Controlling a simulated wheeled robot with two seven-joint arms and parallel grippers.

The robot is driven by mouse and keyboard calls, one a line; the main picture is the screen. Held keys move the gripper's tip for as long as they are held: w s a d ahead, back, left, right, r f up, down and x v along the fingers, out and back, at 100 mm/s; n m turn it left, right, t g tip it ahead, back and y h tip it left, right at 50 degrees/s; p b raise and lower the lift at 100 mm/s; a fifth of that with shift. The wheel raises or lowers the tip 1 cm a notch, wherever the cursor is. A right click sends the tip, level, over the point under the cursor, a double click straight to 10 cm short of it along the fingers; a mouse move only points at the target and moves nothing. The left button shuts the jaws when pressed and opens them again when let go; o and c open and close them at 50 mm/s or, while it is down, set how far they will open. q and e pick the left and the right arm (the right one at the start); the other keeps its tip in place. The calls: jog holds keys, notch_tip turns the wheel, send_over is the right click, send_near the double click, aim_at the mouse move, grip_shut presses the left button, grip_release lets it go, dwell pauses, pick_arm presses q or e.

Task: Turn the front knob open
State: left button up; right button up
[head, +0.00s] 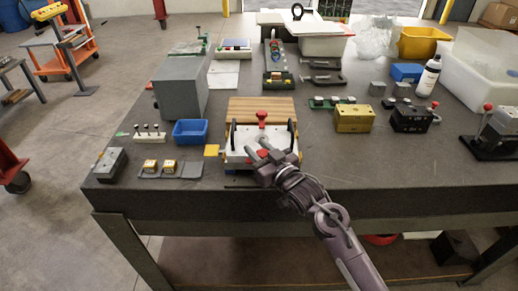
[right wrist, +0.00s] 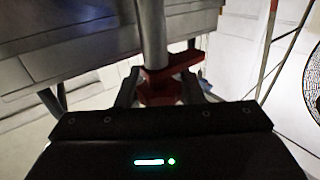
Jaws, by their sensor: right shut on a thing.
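The mould base is a pale plate (head: 236,157) with a wooden block behind it, near the front edge of the table. A red front knob (head: 263,154) shows between the fingers of my right gripper (head: 258,153). In the right wrist view the red knob (right wrist: 160,92) has an arm reaching up to the right and sits on a grey metal shaft (right wrist: 151,35). My right gripper (right wrist: 158,88) is shut on it, a finger on each side. A second red knob (head: 262,116) stands at the back of the mould base. My left gripper is not in view.
Left of the mould base are a blue bin (head: 190,132), a grey box (head: 180,88) and yellow-topped parts (head: 150,167). To the right are a yellow block (head: 354,118) and a black block (head: 410,118). The table front right of my arm is clear.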

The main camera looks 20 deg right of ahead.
jog(key=o, duration=1)
jog(key=shift+s+d+f, duration=0.1)
jog(key=shift+s+d, duration=0.1)
jog(key=shift+s, duration=0.25)
jog(key=b+v, duration=0.2)
jog(key=v, duration=0.4)
jog(key=shift+s, duration=0.4)
